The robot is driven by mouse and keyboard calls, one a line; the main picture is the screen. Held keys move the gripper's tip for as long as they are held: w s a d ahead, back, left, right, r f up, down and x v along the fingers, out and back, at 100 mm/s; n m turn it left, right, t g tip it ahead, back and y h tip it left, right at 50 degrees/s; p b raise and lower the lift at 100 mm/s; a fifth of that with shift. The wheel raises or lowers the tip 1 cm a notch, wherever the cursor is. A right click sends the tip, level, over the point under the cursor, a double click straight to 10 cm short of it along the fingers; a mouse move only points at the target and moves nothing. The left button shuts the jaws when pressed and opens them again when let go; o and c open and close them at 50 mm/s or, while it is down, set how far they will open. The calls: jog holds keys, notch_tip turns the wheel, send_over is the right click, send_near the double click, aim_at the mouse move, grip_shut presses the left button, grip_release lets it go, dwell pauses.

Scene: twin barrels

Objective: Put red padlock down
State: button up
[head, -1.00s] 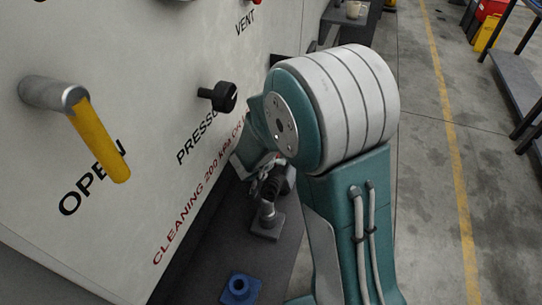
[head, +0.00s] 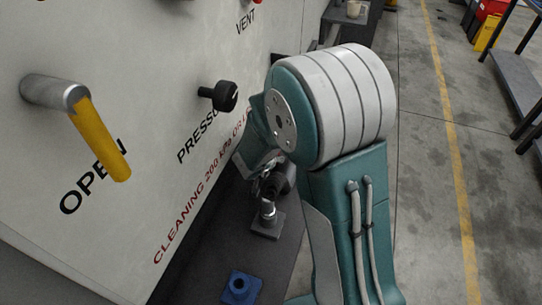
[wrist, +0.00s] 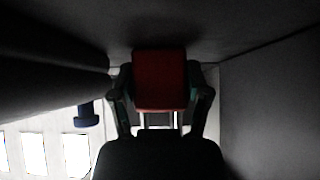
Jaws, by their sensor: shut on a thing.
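The red padlock (wrist: 160,78) shows in the wrist view, held between the two fingers of my gripper (wrist: 160,98). Its pale shackle (wrist: 160,119) points toward the bottom of the picture. In the head view my gripper (head: 268,188) is low beside the panel, above the dark shelf, partly hidden by my arm. The padlock cannot be made out there. Dark surfaces lie close around the padlock in the wrist view; I cannot tell whether it touches one.
A grey block with a short post (head: 266,222) stands on the dark shelf (head: 215,245). A blue block (head: 240,288) with a round hole is nearer. The panel on the left carries a yellow-gripped handle (head: 95,135) and a black knob (head: 220,96). A cup (head: 353,9) stands at the back.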

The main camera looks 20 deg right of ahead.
jog(key=r, duration=0.4)
jog(key=d+r, duration=0.1)
jog(key=r, duration=0.2)
jog(key=shift+s, duration=0.25)
jog(key=s+d, duration=1)
jog(key=d, duration=0.5)
jog(key=shift+s+d, duration=0.2)
jog(key=shift+d, duration=0.05)
jog(key=shift+a+f, duration=0.1)
